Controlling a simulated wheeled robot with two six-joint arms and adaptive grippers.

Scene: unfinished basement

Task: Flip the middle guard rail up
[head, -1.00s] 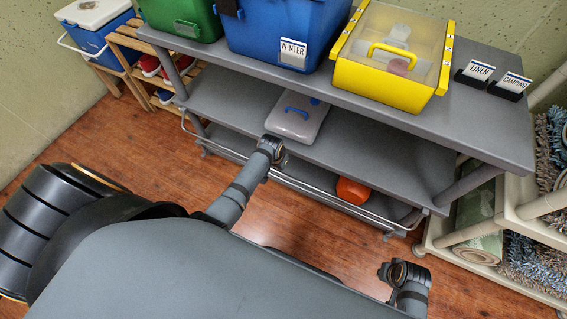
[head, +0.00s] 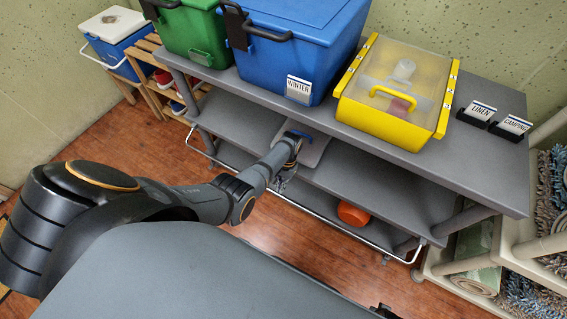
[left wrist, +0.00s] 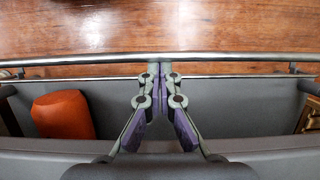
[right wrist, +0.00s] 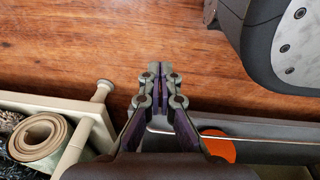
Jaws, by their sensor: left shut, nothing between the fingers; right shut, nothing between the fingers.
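The guard rail (head: 325,218) is a thin chrome bar along the front of the grey shelf unit, standing out below the level of the middle shelf. In the left wrist view, a thick chrome bar (left wrist: 80,60) crosses the picture, with a thinner bar (left wrist: 225,77) just below it. My left gripper (head: 282,184) is shut and empty at the shelf front. Its tips (left wrist: 160,68) overlap the bars in the picture; I cannot tell whether they touch. My right gripper (right wrist: 161,68) is shut and empty over the floor, near the shelf's right end.
A box with a blue handle (head: 314,152) sits on the middle shelf, partly behind my left arm. An orange object (head: 352,214) lies lower down. Blue (head: 300,45), green and yellow (head: 385,125) bins stand on top. A cream rack (head: 520,235) stands right.

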